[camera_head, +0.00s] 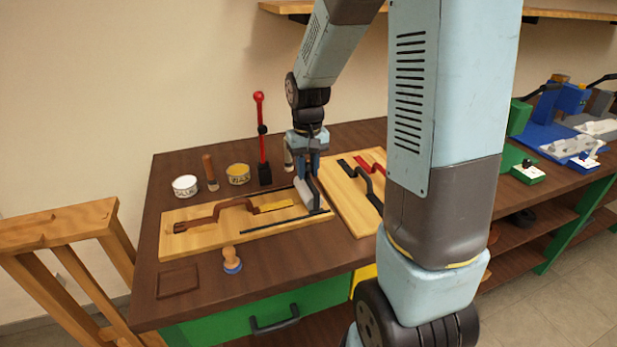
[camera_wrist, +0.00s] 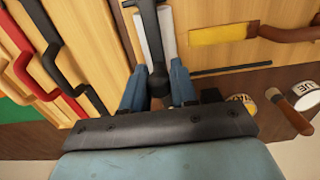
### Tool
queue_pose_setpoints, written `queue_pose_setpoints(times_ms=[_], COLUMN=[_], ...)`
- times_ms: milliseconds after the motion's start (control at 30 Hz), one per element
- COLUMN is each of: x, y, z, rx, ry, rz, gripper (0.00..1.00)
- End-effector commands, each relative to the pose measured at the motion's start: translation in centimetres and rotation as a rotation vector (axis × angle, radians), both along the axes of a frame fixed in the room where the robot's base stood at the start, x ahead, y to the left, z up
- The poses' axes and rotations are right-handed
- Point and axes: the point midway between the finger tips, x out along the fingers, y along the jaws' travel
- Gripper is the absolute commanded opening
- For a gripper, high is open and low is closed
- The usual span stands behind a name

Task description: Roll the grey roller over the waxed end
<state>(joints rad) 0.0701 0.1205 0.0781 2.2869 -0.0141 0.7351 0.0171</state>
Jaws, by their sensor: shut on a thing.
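My gripper (camera_head: 306,172) is shut on the dark handle of the grey roller (camera_head: 308,195). In the wrist view the handle (camera_wrist: 157,82) stands between my blue fingers, and parts of the grey roller (camera_wrist: 168,32) show on both sides of it. The roller is over the right end of the left light-wood board (camera_head: 185,240). A brown strap (camera_head: 215,217) lies on this board, and its yellow waxed end (camera_head: 276,206) points toward the roller. In the wrist view the waxed end (camera_wrist: 222,34) lies right of the roller, apart from it. I cannot tell whether the roller touches the board.
A second board (camera_head: 335,197) with a black and a red strap (camera_head: 372,160) lies to the right. Behind are a white tin (camera_head: 185,186), a yellow tin (camera_head: 238,174), a wooden-handled tool (camera_head: 209,170) and a red-handled lever (camera_head: 261,130). A round-knobbed tool (camera_head: 231,260) stands in front.

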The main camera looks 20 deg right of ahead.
Motion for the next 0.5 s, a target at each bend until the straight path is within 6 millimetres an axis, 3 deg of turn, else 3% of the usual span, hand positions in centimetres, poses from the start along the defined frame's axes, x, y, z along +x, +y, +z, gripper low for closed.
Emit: queue_pose_setpoints(times_ms=[200, 500], x=[0.0, 0.0], y=[1.3, 1.4], z=[0.0, 0.0], rx=[0.000, 0.000], ry=[-0.001, -0.001], rz=[0.003, 0.000], gripper=[0.10, 0.10])
